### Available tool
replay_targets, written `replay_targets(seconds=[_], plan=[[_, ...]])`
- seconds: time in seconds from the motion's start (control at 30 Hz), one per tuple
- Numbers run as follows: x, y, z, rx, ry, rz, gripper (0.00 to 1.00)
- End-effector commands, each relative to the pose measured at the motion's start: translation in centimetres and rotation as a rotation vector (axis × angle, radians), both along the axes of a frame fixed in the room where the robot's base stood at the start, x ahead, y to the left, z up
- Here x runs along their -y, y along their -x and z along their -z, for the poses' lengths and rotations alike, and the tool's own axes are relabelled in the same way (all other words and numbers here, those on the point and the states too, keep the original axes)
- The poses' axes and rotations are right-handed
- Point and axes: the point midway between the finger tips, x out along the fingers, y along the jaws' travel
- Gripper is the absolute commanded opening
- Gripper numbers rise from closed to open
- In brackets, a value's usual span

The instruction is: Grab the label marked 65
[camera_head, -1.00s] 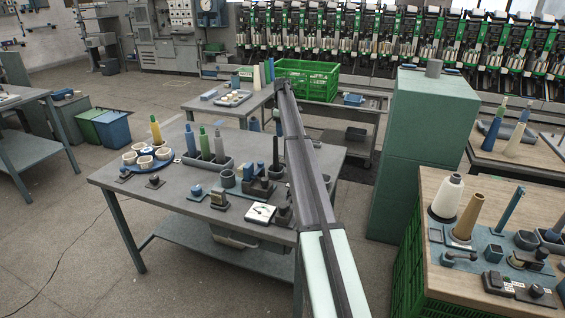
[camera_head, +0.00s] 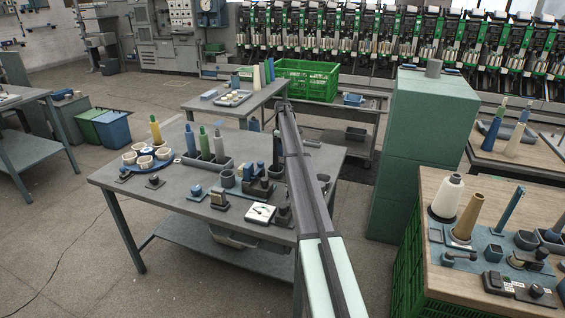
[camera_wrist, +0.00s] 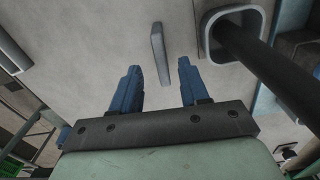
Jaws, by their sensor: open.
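My gripper (camera_wrist: 160,68) shows in the wrist view with its two blue fingers apart and nothing between them. A thin grey upright piece (camera_wrist: 160,52) stands on the pale grey surface just beyond the fingertips, roughly midway between them. No number is readable on it, so I cannot tell whether it is the label marked 65. In the head view I cannot make out a label with that number. My arm crosses the middle of that view, over the right end of the grey worktable (camera_head: 150,205), and hides part of it.
In the wrist view a grey square-rimmed cup (camera_wrist: 206,38) with a dark rod (camera_wrist: 275,65) leaning out stands close right of the fingers. The worktable also holds a tray of cones (camera_head: 207,166) and a white-faced gauge (camera_head: 260,212). A green cabinet (camera_head: 415,165) stands right of my arm.

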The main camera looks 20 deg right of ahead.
Motion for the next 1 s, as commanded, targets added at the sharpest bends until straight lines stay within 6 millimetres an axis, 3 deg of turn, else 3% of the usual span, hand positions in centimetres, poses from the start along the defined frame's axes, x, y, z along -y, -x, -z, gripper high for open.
replay_targets(seconds=[0.27, 0.53, 1.0], plan=[[-0.2, 0.1, 3.5, -0.001, -0.001, 0.0, 0.45], [-0.2, 0.1, 3.8, 0.0, 0.0, 0.0, 0.44], [-0.2, 0.1, 3.7, 0.0, 0.0, 0.0, 0.0]])
